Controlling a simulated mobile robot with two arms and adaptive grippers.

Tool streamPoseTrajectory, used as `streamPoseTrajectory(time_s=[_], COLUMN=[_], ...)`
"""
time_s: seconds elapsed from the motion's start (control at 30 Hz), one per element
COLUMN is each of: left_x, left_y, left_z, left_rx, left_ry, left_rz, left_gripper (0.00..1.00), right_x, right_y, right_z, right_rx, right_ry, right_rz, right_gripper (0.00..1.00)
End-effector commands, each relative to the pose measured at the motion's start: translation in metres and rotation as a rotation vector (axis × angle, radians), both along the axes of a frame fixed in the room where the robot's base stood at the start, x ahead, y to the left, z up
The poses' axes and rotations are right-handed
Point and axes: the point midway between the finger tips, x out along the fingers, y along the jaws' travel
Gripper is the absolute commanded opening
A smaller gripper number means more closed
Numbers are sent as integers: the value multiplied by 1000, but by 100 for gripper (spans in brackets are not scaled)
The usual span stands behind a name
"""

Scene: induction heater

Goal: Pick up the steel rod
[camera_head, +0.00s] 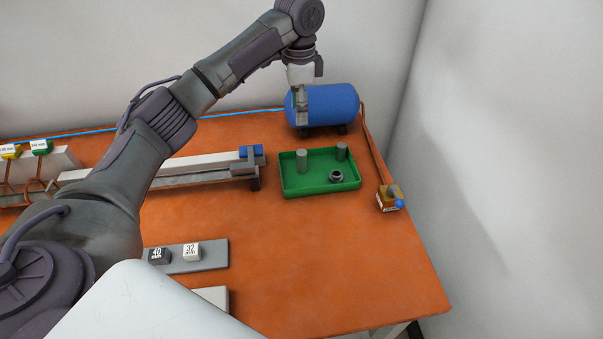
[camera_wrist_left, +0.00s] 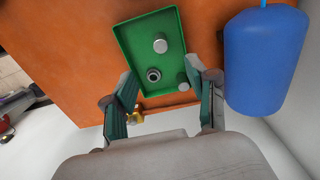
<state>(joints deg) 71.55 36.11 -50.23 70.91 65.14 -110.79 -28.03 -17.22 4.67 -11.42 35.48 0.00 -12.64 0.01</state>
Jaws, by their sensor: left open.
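Two grey steel rods stand upright in the green tray (camera_head: 317,191): one on the left (camera_head: 302,161) and one at the back right (camera_head: 341,151). A short grey ring-like piece (camera_head: 336,176) sits near the tray's front. My left gripper (camera_head: 302,112) is above and behind the tray, in front of the blue tank. In the left wrist view my open left gripper (camera_wrist_left: 160,74) points down at the tray (camera_wrist_left: 125,40); one rod (camera_wrist_left: 161,46) and the ring piece (camera_wrist_left: 153,76) show between the fingers. The other rod (camera_wrist_left: 183,83) appears close to the right-hand finger. Nothing is held.
A blue tank (camera_head: 328,104) stands behind the tray. A small brass valve (camera_head: 389,198) with a hose is to the right. A long rail (camera_head: 205,167) with a blue end lies left. Labelled blocks (camera_head: 192,251) sit on a grey plate in front. The right front tabletop (camera_head: 360,260) is clear.

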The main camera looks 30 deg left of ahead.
Motion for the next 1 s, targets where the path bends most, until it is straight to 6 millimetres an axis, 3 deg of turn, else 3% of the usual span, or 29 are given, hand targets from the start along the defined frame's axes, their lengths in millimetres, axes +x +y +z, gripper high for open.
streamPoseTrajectory(time_s=[0.17,0.5,0.77,1.0], left_x=[0,0,1,3], left_y=[0,-1,-2,-5], left_z=[-17,-78,-98,-133], left_rx=[1,0,0,0], left_ry=[2,1,1,1], left_rz=[0,0,0,0], left_gripper=[58,58,58,58], right_x=[0,1,1,1], right_y=[0,0,2,3], right_z=[-3,2,6,12], right_rx=[0,0,2,4], right_ry=[-1,-2,-2,-2], right_rz=[0,0,0,-1], right_gripper=[40,40,40,40])
